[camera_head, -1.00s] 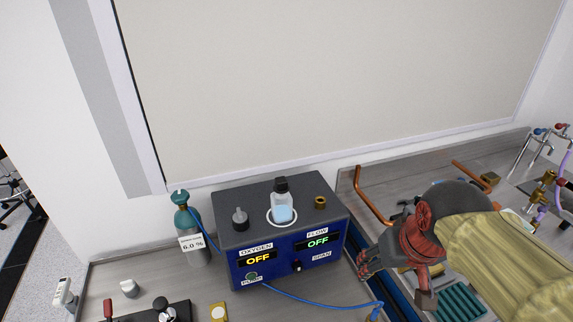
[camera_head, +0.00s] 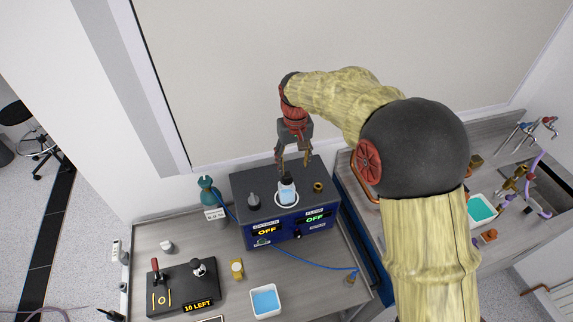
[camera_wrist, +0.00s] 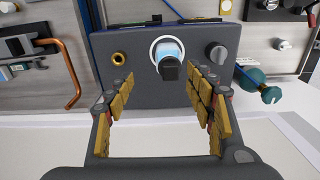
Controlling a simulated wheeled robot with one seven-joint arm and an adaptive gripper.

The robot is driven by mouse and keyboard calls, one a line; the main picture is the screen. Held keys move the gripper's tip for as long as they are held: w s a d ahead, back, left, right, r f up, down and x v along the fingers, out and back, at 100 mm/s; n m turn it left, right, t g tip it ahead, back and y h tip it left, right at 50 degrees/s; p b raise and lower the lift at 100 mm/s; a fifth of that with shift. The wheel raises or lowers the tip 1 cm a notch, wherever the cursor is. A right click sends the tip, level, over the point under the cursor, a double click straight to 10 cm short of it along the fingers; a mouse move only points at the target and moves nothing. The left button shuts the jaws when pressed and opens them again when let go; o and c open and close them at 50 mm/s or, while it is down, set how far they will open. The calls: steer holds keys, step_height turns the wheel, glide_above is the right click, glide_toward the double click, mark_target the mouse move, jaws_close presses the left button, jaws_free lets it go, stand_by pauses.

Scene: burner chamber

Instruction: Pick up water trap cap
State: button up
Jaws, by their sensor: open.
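The black water trap cap (camera_head: 287,177) sits on a clear bottle (camera_head: 287,191) with pale blue liquid. The bottle stands upright in a white ring on top of the blue and grey analyzer box (camera_head: 250,183). My gripper (camera_head: 293,166) is open and empty, pointing down just above and behind the cap. In the wrist view the cap (camera_wrist: 170,69) lies between the lines of my open fingers (camera_wrist: 162,82), beyond their tips. I see no contact. The bottle (camera_wrist: 167,49) is partly hidden behind the cap there.
A grey knob (camera_head: 253,201) and a brass fitting (camera_head: 318,187) flank the bottle on the box top. A teal gas cylinder (camera_head: 208,191) stands to the left. A blue hose (camera_head: 310,265) crosses the bench in front. The wall panel is close behind.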

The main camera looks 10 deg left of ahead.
mark_target(287, 175)
steer(key=shift+w+a+f+p, duration=0.1)
steer(key=shift+a+f+p, duration=0.1)
steer(key=shift+a, duration=0.2)
steer(key=shift+w+a+f+p, duration=0.1)
steer(key=shift+a+p, duration=0.1)
steer(key=shift+a, duration=0.2)
steer(key=shift+a+f+p, duration=0.15)
steer(key=shift+f+p, duration=0.4)
steer(key=shift+f, duration=1.4)
steer(key=shift+a+f+p, duration=0.15)
steer(key=shift+f+p, duration=0.4)
steer(key=shift+f, duration=1.35)
steer(key=shift+c, duration=0.2)
steer(key=c, duration=0.8)
steer(key=shift+c, duration=0.3)
